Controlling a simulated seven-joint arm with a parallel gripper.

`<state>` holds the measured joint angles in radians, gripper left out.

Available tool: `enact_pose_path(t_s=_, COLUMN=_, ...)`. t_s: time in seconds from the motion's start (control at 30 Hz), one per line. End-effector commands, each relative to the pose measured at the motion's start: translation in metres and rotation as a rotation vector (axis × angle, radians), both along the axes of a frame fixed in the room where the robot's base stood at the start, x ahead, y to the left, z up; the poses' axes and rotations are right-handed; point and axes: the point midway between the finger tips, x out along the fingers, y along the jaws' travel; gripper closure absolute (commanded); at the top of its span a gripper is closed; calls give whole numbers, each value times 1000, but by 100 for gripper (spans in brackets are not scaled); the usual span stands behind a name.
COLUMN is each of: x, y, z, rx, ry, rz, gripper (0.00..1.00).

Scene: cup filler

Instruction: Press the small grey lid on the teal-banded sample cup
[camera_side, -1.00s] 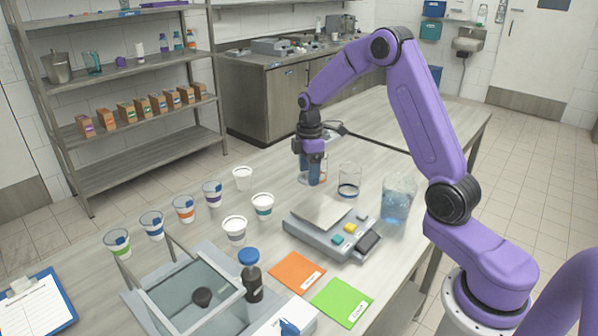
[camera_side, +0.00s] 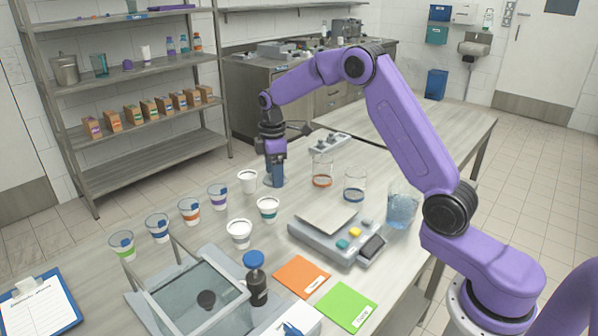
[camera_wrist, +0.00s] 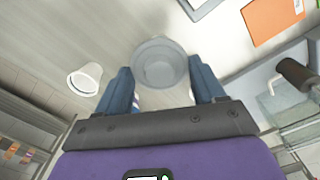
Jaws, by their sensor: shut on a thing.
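The teal-banded sample cup (camera_side: 267,212) stands upright on the table, white at the top, just left of the balance. My gripper (camera_side: 275,180) is at the table's middle, a little behind and right of that cup, apart from it and pointing down. It is shut on a round grey piece, the small grey lid as it looks, which shows at the fingertips in the side view (camera_side: 273,184) and between the blue fingers in the wrist view (camera_wrist: 160,63). I cannot tell from these frames how high it is above the table.
White cups stand close by, one (camera_side: 248,181) just left of my gripper and one (camera_side: 239,234) in front. Beakers (camera_side: 322,171) and a balance (camera_side: 325,240) are to the right. Banded cups (camera_side: 190,212) line the left. A dark bottle (camera_side: 256,285) stands in front.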

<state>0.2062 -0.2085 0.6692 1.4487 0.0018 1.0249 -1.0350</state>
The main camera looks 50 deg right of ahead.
Motion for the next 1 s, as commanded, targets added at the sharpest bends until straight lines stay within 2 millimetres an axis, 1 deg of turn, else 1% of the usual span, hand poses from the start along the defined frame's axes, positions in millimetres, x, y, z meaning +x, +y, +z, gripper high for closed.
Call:
enact_pose_path(t_s=0.03, x=6, y=6, z=-1, rx=-1, ry=-1, rz=1, gripper=59)
enact_pose_path(t_s=0.13, x=12, y=14, z=0, rx=1, ry=-1, rz=1, gripper=59)
enact_pose_path(t_s=0.37, x=15, y=18, z=-7, rx=0, ry=2, rz=-2, gripper=59)
enact_pose_path(t_s=1.0, x=15, y=17, z=-57, rx=0, ry=2, rz=-1, gripper=59)
